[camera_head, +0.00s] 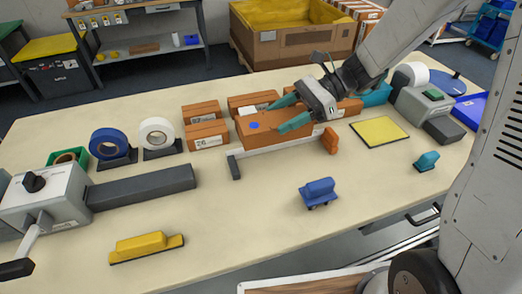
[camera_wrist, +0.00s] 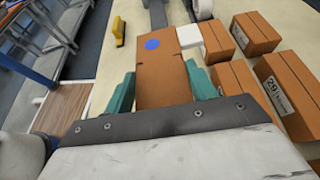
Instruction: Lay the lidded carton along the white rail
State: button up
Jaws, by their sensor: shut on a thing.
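The lidded carton (camera_head: 268,136) is a brown box with a blue dot on its top. It lies lengthwise just behind the white rail (camera_head: 282,145), close to it; I cannot tell whether they touch or whether the carton rests on the table. The rail has a dark block at its left end and an orange piece at its right end. My gripper (camera_head: 290,112) has its teal fingers on the carton's two long sides. In the wrist view the carton (camera_wrist: 161,78) sits between the fingers; the rail is not clearly visible there.
Several other brown cartons (camera_head: 207,134) stand behind and left of the carton, with a small white box (camera_wrist: 189,36) close by. A blue stamp-like block (camera_head: 319,192), a yellow block (camera_head: 143,246) and a yellow mat (camera_head: 380,131) lie nearby. The table's front middle is mostly clear.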

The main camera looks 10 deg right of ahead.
jog(key=f, duration=0.5)
jog(key=shift+a, duration=0.2)
jog(key=shift+f, duration=2.05)
jog(key=shift+f, duration=0.1)
jog(key=o, duration=1.5)
jog(key=shift+c, duration=0.2)
